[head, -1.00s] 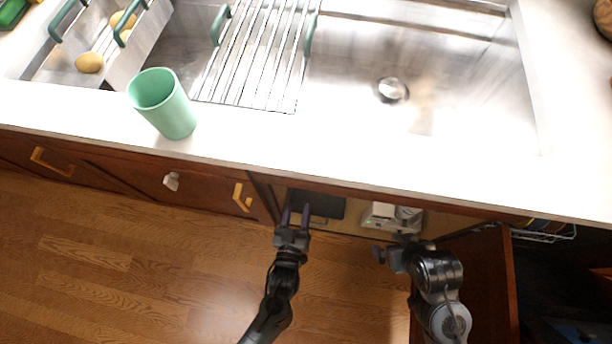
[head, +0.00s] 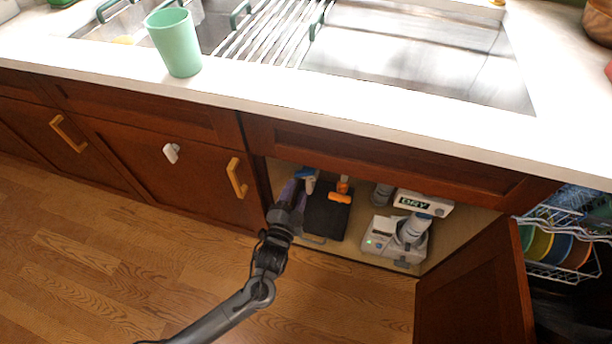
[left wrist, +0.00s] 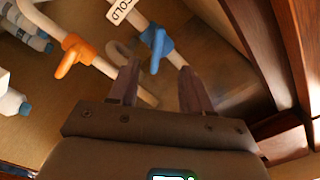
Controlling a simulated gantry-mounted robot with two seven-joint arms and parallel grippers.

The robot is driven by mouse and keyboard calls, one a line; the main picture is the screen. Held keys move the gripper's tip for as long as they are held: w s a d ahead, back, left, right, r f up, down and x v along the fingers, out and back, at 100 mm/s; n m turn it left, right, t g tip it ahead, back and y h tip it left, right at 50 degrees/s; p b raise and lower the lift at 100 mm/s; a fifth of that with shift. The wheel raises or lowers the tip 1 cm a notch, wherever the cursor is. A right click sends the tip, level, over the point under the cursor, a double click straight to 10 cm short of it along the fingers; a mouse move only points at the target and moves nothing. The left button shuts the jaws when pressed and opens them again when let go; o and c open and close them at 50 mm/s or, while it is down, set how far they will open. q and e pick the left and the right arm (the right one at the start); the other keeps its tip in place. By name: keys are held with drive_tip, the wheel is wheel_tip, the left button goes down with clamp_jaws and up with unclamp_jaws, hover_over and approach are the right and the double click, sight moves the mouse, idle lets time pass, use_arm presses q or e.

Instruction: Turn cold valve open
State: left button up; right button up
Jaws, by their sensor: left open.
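The cold valve has a blue handle (left wrist: 157,42) on a pale pipe, with a white COLD tag (left wrist: 121,9) near it. The handle also shows in the head view (head: 309,176), inside the open sink cabinet. Its lower end points down between my fingertips in the left wrist view. My left gripper (left wrist: 160,72) is open and empty just short of the handle; I cannot tell whether it touches. In the head view, my left gripper (head: 287,190) reaches into the cabinet's left side and partly hides the valve. My right gripper is out of view.
An orange valve handle (left wrist: 77,53) is close by on another pipe. The cabinet's left wall is close to my left gripper; an open door (head: 475,300) is at right.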

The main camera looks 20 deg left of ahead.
sight(304, 173)
use_arm(q)
drive_tip(key=w+b, duration=0.2)
drive_tip(key=w, duration=0.1)
drive_tip(key=w+b, duration=0.2)
drive_tip(key=w, duration=0.2)
drive_tip(key=shift+a+f, duration=0.15)
drive_tip(key=shift+f, duration=0.05)
drive_tip(key=shift+w, duration=0.25)
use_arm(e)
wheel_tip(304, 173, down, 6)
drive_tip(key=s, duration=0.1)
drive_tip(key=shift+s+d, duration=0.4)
use_arm(q)
drive_tip(key=shift+w, duration=0.1)
drive_tip(key=shift+c, duration=0.3)
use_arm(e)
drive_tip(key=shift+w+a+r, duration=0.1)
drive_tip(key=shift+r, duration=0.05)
use_arm(q)
drive_tip(key=shift+c, duration=1.2)
drive_tip(key=shift+r, duration=0.1)
clamp_jaws()
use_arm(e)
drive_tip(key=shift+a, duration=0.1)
